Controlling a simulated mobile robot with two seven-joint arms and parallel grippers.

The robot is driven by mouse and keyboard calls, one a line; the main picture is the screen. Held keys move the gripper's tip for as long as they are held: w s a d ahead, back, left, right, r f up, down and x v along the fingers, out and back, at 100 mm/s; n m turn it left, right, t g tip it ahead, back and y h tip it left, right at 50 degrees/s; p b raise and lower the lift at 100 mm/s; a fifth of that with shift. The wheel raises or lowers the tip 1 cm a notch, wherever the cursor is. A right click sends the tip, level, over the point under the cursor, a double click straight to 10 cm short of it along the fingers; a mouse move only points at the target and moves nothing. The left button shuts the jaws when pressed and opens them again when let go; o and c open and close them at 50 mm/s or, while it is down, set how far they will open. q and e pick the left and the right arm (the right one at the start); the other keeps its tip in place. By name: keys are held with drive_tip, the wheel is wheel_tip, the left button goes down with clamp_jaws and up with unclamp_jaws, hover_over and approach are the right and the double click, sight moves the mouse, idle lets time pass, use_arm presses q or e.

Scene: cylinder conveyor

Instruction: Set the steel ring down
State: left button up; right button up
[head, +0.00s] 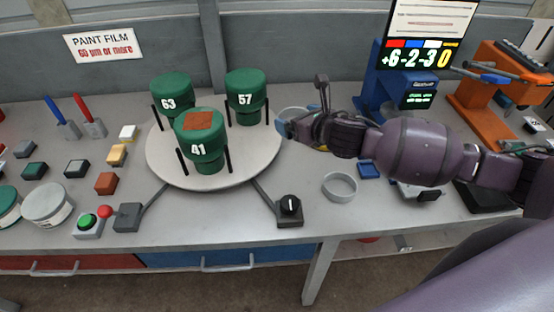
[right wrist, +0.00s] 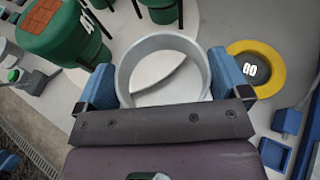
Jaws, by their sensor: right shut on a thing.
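My right gripper (head: 298,122) is shut on a pale steel ring (head: 290,109) at the right edge of the white turntable. In the right wrist view, the blue fingers of the gripper (right wrist: 166,82) press on opposite sides of the ring (right wrist: 124,72). The turntable's edge and grey bench show through its opening; its height above them is hard to tell. The turntable (head: 240,165) carries green cylinders 63 (head: 171,88), 57 (head: 245,92) and 41 (head: 203,128), the last with a brown patch on top.
A second grey ring (head: 340,198) lies on the bench, with a black knob box (head: 289,215) to its left. Blue (head: 372,85) and orange (head: 480,90) devices stand at the back right.

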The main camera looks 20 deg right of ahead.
drive_tip(key=b, duration=0.2)
hover_over(294, 176)
wheel_tip(294, 176, down, 14)
drive_tip(key=shift+r, duration=0.15)
drive_tip(key=shift+w+f, duration=0.1)
drive_tip(key=shift+f, duration=0.55)
wheel_tip(294, 176, down, 4)
drive_tip(key=shift+r, duration=0.1)
drive_tip(key=o, duration=0.9)
